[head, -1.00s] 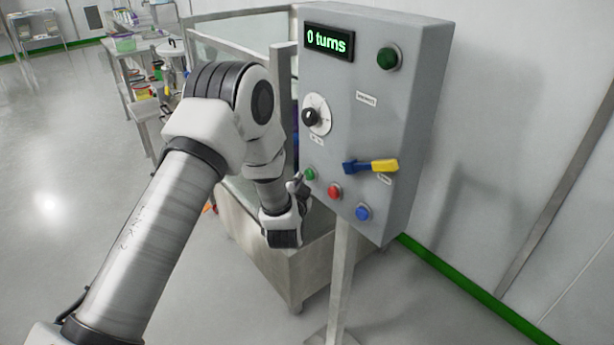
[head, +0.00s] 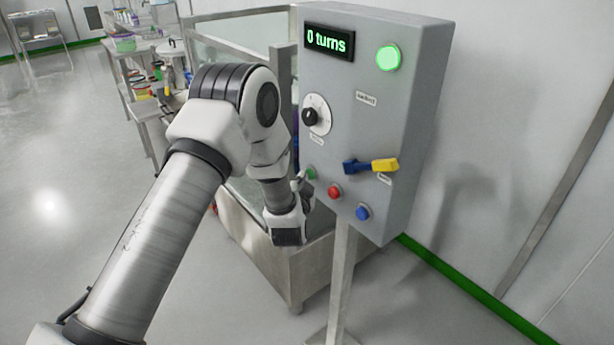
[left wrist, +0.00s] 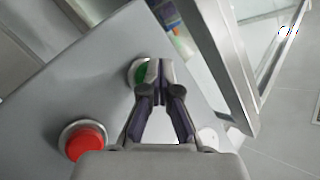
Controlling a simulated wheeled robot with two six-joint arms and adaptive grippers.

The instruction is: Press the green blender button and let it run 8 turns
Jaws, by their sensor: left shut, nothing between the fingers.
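The grey control box (head: 390,110) stands on a post, with a display (head: 329,41) reading "0 turns" and a brightly lit green lamp (head: 388,58). The green button (head: 311,174) is at the lower left of its front face. The green button also shows in the left wrist view (left wrist: 141,74), partly hidden by the fingertips. My left gripper (left wrist: 154,68) is shut and empty, its tips at the button; contact itself is hard to see. In the head view the left gripper (head: 299,183) is largely hidden behind its wrist. My right gripper is not in view.
A red button (head: 335,192), a blue button (head: 363,213), a dial (head: 312,116) and a blue-yellow lever switch (head: 371,166) share the panel. A metal-framed enclosure with clear panels (head: 232,47) stands behind it. Open floor lies at the left.

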